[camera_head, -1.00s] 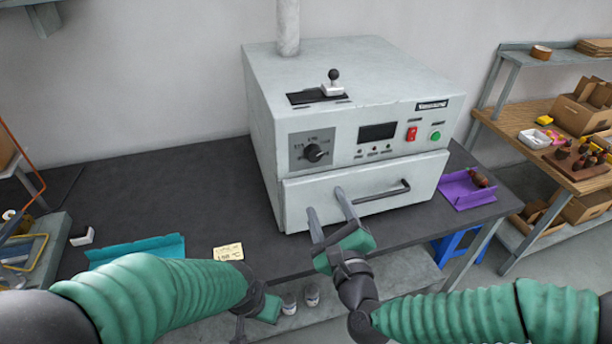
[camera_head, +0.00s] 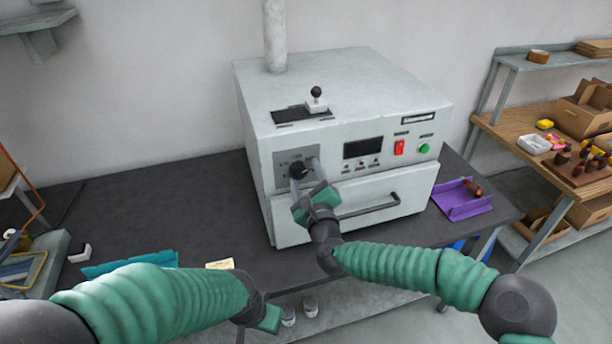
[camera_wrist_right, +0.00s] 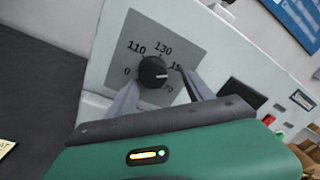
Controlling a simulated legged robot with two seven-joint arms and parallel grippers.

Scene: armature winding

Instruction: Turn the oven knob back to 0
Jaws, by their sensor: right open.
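The oven (camera_head: 345,120) is a pale grey box on the dark table. Its black round knob (camera_head: 298,171) sits on a grey dial plate at the left of the front. In the right wrist view the knob (camera_wrist_right: 152,71) is ringed by 0, 110, 130 and partly hidden higher numbers. A small light mark shows at the knob's lower right; its exact reading is unclear. My right gripper (camera_head: 306,172) is open, with one finger on each side of the knob; I cannot tell whether they touch it. My left gripper (camera_head: 268,318) is low at the table's front edge, its fingers not clearly visible.
A drawer handle (camera_head: 368,206) juts out below the knob. A purple tray (camera_head: 458,207) lies right of the oven, a teal tray (camera_head: 125,260) at the left. A yellow note (camera_head: 219,264) lies near the front edge. The table left of the oven is mostly clear.

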